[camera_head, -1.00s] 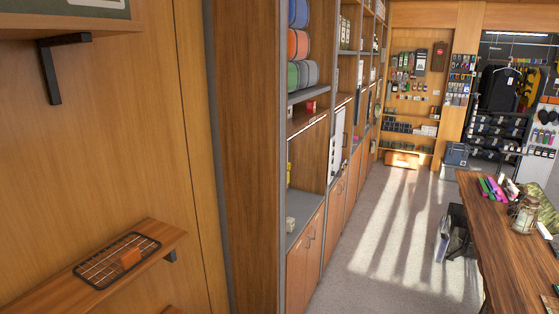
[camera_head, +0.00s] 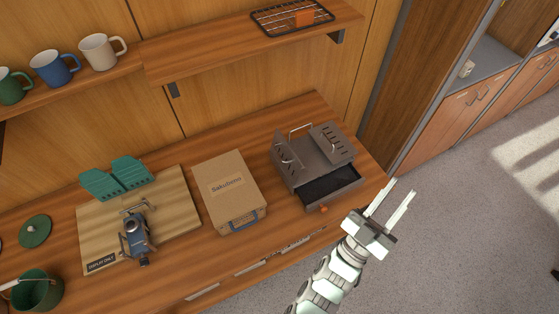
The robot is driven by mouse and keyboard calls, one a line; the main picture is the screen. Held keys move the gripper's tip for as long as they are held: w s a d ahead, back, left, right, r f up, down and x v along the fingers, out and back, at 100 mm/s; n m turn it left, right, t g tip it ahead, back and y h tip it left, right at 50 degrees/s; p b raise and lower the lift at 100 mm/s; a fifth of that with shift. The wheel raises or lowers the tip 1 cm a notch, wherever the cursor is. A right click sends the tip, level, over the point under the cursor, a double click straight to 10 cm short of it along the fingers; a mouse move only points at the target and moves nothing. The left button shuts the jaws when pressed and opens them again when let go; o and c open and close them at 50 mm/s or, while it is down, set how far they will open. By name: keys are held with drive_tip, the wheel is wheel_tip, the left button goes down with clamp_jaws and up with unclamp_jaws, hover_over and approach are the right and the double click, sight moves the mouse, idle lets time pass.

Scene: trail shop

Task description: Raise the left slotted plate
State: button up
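A grey metal box stove (camera_head: 302,180) stands at the right end of the wooden counter. Its left slotted plate (camera_head: 288,153) and right slotted plate (camera_head: 333,143) sit on its top, each with dark slots; the exact tilt of each is hard to tell. A thin wire handle (camera_head: 300,128) shows between them at the back. A dark-lined drawer (camera_head: 347,199) with an orange knob stands pulled out at the stove's front. My gripper (camera_head: 398,198) is open and empty, its two pale fingers apart, right of and in front of the stove, clear of both plates.
A tan case (camera_head: 226,178) stands left of the stove. A board (camera_head: 178,235) holds a blue-grey burner (camera_head: 136,237) and a green folded panel (camera_head: 118,180). A shelf (camera_head: 220,50) with a wire rack (camera_head: 275,20) is above. The floor at right is open.

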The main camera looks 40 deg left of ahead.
drive_tip(key=w+a+f+n+g+y+b, duration=0.3)
drive_tip(key=w+a+f+y, duration=0.1)
drive_tip(key=w+f, duration=0.2)
drive_tip(key=n+g+y+b, duration=1.05)
drive_tip(key=n+g, duration=0.25)
drive_tip(key=n, duration=0.2)
approach(278, 154)
drive_tip(key=shift+h, duration=0.45)
drive_tip(key=x, duration=0.9)
drive_tip(key=shift+a+r+p, duration=0.2)
drive_tip(key=shift+a+p, duration=0.15)
drive_tip(key=shift+p, duration=0.05)
clamp_jaws()
